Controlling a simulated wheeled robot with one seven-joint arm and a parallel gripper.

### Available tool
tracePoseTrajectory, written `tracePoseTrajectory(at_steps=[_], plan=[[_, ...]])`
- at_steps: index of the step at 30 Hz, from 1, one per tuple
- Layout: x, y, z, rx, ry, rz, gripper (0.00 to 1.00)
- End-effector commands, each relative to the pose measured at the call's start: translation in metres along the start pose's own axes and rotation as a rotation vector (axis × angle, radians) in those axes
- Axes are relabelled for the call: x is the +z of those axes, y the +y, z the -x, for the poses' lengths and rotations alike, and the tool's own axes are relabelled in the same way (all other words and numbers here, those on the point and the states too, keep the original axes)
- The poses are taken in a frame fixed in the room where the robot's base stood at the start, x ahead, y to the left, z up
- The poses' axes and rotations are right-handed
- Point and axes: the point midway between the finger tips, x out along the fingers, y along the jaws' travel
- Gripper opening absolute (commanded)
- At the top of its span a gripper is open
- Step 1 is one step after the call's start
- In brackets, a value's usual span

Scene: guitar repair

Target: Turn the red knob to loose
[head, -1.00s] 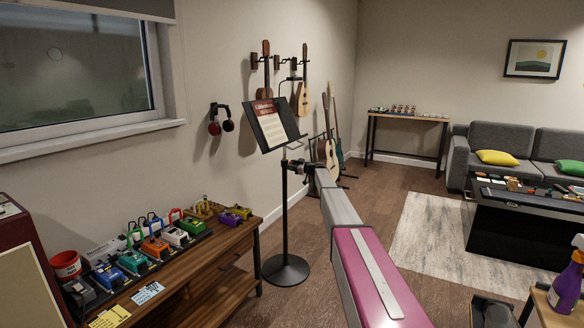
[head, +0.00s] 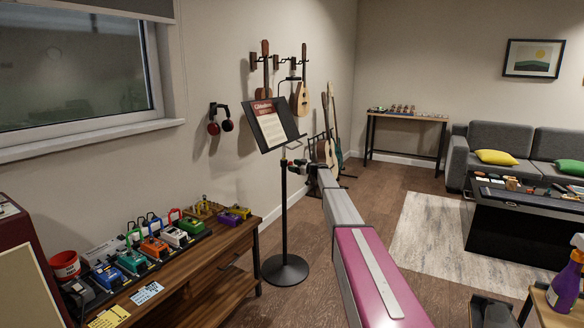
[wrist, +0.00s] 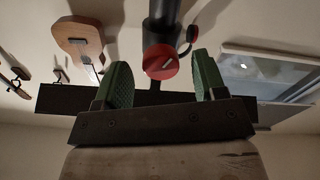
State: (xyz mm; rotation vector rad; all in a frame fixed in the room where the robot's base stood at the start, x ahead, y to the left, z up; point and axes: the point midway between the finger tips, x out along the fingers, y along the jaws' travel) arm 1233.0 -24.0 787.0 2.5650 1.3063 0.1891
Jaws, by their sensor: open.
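The red knob (wrist: 160,62) sits on the dark post of the music stand. In the wrist view it lies between the two green fingers of my gripper (wrist: 162,82), beyond or level with their tips, with a gap on each side. It has a pale mark on its face. My gripper is open. I cannot tell the exact depth between fingers and knob.
The stand's black desk (head: 290,122) holds a sheet with a red heading, just above my gripper. A wooden cabinet (head: 200,262) with several coloured pedals stands at left. Guitars (head: 327,150) stand behind. Open floor lies to the right of the stand.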

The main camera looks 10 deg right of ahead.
Motion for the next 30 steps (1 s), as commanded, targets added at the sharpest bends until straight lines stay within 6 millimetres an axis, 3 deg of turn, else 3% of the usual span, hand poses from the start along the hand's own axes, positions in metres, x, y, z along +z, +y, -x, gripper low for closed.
tracePoseTrajectory(at_steps=[9,15,26,30], plan=[[0.000,-0.002,0.059,0.001,-0.001,0.000,0.64],[0.000,-0.001,0.086,0.000,-0.001,0.000,0.64],[0.001,-0.002,0.090,-0.001,-0.001,0.000,0.64],[0.004,-0.028,0.093,-0.024,-0.035,-0.038,0.64]])
